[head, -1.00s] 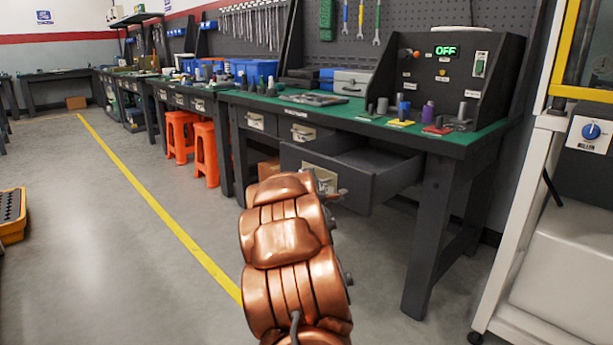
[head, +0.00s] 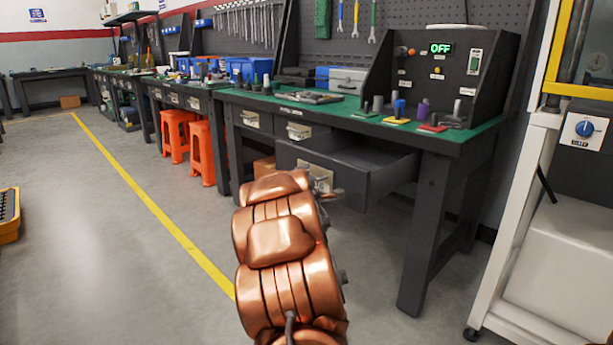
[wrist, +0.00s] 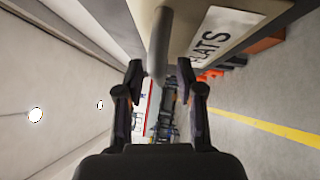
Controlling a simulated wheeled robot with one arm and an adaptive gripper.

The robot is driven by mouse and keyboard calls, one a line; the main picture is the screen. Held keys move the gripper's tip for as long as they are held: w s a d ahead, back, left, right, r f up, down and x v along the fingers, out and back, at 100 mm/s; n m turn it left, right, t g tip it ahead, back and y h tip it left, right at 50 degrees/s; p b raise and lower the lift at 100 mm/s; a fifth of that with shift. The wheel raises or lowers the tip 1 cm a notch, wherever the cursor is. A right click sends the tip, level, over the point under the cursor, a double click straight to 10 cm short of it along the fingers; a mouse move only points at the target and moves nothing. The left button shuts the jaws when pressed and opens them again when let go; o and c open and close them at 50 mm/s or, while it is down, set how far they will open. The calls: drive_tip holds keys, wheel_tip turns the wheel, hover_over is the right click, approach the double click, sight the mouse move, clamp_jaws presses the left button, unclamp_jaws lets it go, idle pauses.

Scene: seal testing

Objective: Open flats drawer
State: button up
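The flats drawer (head: 345,183) of the near workbench stands pulled out, and its empty-looking inside shows in the head view. Its front also shows in the wrist view, with a white label (wrist: 222,32) that reads "LATS", the rest cut off. The drawer's grey bar handle (wrist: 160,45) sticks out from this front. My gripper (wrist: 160,72) is at the handle with its two fingers apart, one on each side of the bar, with gaps between bar and fingers. In the head view my copper-coloured arm hides most of the gripper and part of the drawer front.
Two closed drawers (head: 299,131) sit to the left under the green bench top (head: 335,107). Orange stools (head: 201,152) stand further left. A white-framed machine (head: 512,225) stands at the right.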

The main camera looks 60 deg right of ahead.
drive_tip(key=v, duration=1.1)
idle(0.3)
drive_tip(key=shift+a, duration=0.1)
idle(0.5)
